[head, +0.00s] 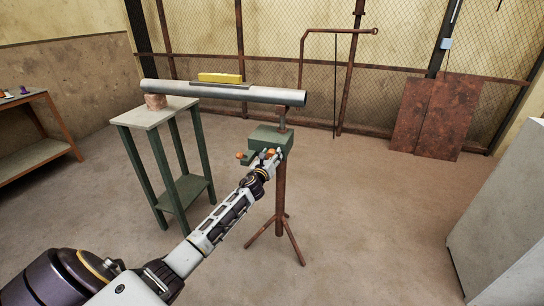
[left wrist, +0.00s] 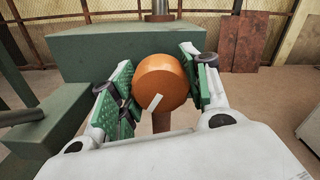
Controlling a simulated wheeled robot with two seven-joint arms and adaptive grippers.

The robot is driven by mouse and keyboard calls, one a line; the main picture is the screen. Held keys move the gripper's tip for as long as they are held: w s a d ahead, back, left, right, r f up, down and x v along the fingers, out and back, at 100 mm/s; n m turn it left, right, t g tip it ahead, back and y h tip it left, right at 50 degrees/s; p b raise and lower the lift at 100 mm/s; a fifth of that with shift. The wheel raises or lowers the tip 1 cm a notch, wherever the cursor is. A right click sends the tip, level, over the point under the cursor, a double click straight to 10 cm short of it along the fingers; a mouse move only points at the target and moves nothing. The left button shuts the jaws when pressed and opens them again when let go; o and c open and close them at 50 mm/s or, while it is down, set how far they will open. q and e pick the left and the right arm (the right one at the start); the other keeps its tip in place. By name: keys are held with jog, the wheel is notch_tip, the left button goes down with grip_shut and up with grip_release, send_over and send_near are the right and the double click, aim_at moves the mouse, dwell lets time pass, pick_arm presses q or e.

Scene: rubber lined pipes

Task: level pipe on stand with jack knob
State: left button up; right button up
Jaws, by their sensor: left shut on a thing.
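A long grey pipe (head: 275,96) lies across a stand table (head: 150,113) at left and a jack stand (head: 280,190) at right. In the picture it runs slightly lower toward its right end. A yellow level (head: 220,77) sits on top of the pipe. The jack has a green box (head: 265,133); in the left wrist view the box (left wrist: 100,50) fills the back. My left gripper (head: 268,155) is at the front of this box, shut on the orange jack knob (left wrist: 162,82), with green pads on both sides. A white mark on the knob is tilted. My right gripper is not in view.
A brown block (head: 155,101) supports the pipe's left end. A second orange knob (head: 240,155) is on the left of the jack box. A workbench (head: 35,150) is at far left, a grey cabinet (head: 505,215) at right. Floor between is clear.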

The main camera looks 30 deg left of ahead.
pick_arm(q)
jog(key=n, duration=0.3)
jog(key=shift+n, duration=1.2)
jog(key=n, duration=0.2)
jog(key=shift+n, duration=0.3)
jog(key=shift+n+p, duration=0.35)
jog(key=shift+n, duration=1.15)
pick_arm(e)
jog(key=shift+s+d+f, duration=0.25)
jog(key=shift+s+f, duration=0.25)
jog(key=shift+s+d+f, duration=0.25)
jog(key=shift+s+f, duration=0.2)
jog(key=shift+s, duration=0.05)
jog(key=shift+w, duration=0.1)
